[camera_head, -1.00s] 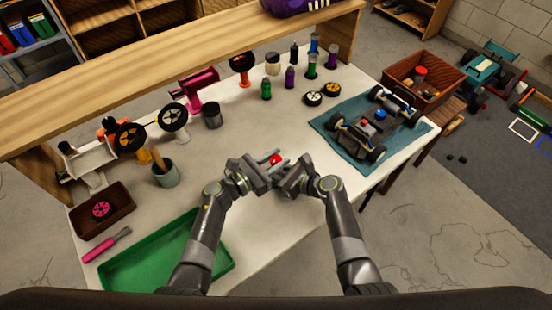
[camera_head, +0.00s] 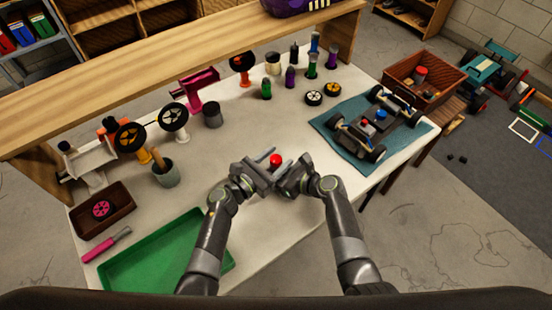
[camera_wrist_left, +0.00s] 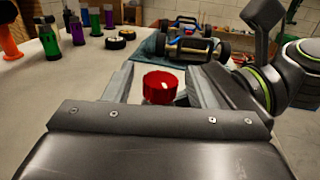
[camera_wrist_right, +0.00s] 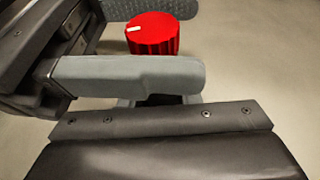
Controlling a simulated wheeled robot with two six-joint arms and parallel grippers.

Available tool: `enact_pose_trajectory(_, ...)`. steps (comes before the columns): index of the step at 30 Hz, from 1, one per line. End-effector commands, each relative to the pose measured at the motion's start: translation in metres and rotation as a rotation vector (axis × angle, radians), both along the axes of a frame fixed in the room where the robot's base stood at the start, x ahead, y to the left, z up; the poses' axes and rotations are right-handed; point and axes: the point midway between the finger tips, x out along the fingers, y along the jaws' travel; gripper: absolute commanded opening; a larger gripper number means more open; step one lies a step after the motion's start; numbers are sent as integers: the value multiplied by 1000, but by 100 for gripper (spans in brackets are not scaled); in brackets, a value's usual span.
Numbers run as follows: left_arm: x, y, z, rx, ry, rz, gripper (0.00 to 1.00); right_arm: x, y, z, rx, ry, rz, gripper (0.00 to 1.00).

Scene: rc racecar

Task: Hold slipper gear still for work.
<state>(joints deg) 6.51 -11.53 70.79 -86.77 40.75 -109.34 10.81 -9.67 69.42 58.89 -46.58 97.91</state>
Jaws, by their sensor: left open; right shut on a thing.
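A red, ribbed round piece with a small white mark on top, which I take to be the slipper gear (camera_head: 276,160), is upright above the table between my two grippers. It also shows in the left wrist view (camera_wrist_left: 160,87) and the right wrist view (camera_wrist_right: 152,35). My right gripper (camera_head: 284,168) is shut on it from the right; its near finger hides the lower part in the right wrist view. My left gripper (camera_head: 268,163) is open, with its fingers (camera_wrist_left: 160,82) on either side of the red piece and a gap showing.
The car chassis (camera_head: 374,124) rests on a blue mat (camera_head: 335,135) at right. A green tray (camera_head: 150,262), a pink-handled tool (camera_head: 105,245) and a brown tray (camera_head: 119,193) with a pink wheel-like gear (camera_head: 101,209) lie at left. Bottles and wheels stand behind.

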Motion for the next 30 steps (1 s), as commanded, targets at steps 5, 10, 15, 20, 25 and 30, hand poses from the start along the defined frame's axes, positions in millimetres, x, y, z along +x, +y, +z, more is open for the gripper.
enact_pose_trajectory(5,-9,10,-1,1,0,2,51,0,0,0,-1,0,-1,5)
enact_pose_trajectory(10,-33,33,-2,4,1,3,51,0,-1,0,-2,0,-1,5)
enact_pose_trajectory(15,-59,59,-1,4,1,1,51,0,-1,0,-1,0,-1,5)
enact_pose_trajectory(20,-76,76,-1,2,1,1,51,0,0,0,-1,0,-1,5)
enact_pose_trajectory(25,-85,84,0,1,1,0,51,0,0,0,-1,0,-1,5)
enact_pose_trajectory(30,-86,84,0,0,0,0,51,0,0,0,-1,0,-1,5)
